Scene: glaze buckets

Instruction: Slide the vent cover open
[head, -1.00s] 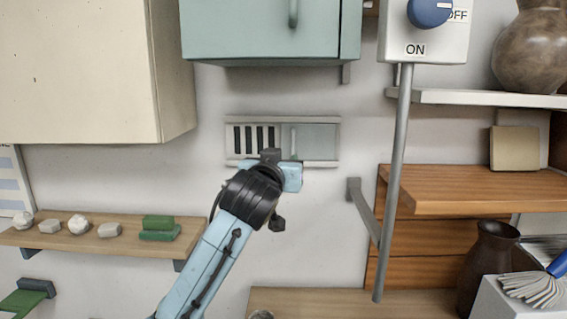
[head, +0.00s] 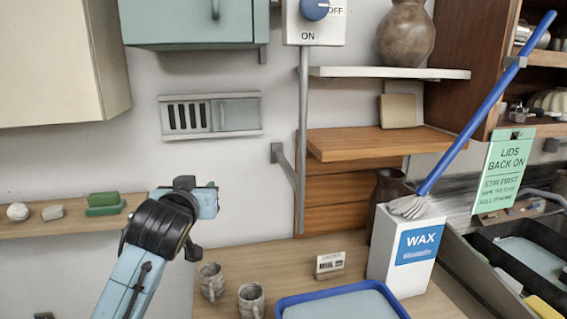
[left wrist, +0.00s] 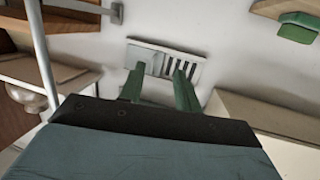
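The vent (head: 177,136) is on the wall in the head view, a pale frame with dark slots bare on its left half. The flat grey-green vent cover (head: 242,116) fills the right half, its upright handle (head: 222,116) at its left edge. My left gripper (head: 208,198) is below the vent, apart from it; its fingers are mostly hidden there. In the left wrist view its two green fingers (left wrist: 159,88) are spread with nothing between them. The vent cover (left wrist: 143,60) and the slots (left wrist: 182,68) show upside down beyond the fingertips. My right gripper is not in view.
A switch box (head: 315,22) with a grey pipe (head: 301,140) stands right of the vent. A green cabinet (head: 190,22) hangs above. Mugs (head: 251,300), a blue-rimmed tray (head: 340,290) and a WAX box (head: 405,250) stand below. The wall around the vent is clear.

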